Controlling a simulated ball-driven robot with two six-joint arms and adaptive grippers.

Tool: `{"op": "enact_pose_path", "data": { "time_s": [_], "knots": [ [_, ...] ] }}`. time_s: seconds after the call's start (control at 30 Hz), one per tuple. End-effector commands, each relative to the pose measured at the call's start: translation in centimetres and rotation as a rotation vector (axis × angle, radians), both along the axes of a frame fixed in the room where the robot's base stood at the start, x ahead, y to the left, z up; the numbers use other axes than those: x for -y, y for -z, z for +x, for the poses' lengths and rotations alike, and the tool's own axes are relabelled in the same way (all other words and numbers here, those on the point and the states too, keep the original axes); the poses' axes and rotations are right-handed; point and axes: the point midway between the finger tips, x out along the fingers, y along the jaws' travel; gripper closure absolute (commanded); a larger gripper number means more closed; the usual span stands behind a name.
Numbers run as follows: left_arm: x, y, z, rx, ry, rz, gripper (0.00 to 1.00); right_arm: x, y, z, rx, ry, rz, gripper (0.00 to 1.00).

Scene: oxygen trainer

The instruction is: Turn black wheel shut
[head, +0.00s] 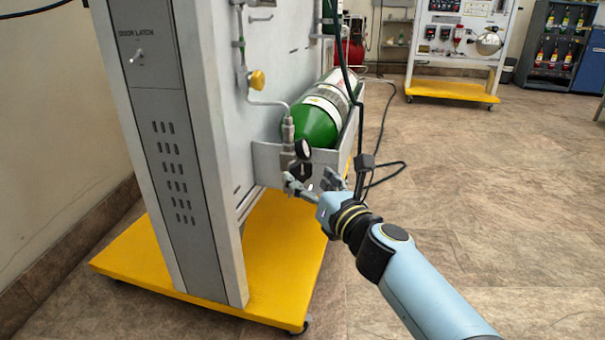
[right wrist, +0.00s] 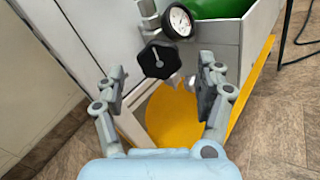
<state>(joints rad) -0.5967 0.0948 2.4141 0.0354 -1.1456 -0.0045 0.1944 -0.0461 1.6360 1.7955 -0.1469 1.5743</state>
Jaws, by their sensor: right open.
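The black wheel (right wrist: 159,60) is a dark lobed knob below the round pressure gauge (right wrist: 179,21) in the right wrist view. In the head view the black wheel (head: 301,169) shows small, partly hidden by my gripper, under the gauge (head: 303,149). The green cylinder (head: 316,122) lies in a grey tray behind it. My right gripper (right wrist: 163,88) is open and empty, its two fingers spread wide. In the right wrist view the wheel shows ahead of the fingers and between their lines, apart from both. My left gripper is in neither view.
The trainer's grey panel (head: 184,225) stands on a yellow wheeled base (head: 273,261). A yellow knob (head: 257,80) sits on the pipework. A black cable (head: 390,164) lies on the floor at the right. The floor (head: 478,190) to the right is open.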

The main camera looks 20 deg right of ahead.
Motion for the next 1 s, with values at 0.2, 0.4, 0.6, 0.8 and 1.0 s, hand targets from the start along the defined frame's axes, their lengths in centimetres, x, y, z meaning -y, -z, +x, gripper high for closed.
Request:
{"op": "enact_pose_path", "data": {
  "time_s": [0.2, 0.4, 0.6, 0.8, 1.0],
  "knots": [
    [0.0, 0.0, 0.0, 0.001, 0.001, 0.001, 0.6, 0.7, 0.1, -4.9, -0.003, -0.001, 0.001, 0.29],
    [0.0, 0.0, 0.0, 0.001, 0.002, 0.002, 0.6, 1.0, 0.1, -7.4, -0.002, -0.001, 0.001, 0.29],
    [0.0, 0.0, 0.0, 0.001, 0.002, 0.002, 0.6, 1.1, 0.0, -7.9, -0.001, 0.0, 0.0, 0.29],
    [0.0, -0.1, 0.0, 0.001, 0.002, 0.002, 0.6, 1.1, 0.0, -7.9, -0.001, 0.0, 0.0, 0.29],
    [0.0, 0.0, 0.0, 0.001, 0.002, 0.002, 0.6, 1.1, 0.3, -8.0, -0.006, -0.001, 0.0, 0.29]
  ]
}}
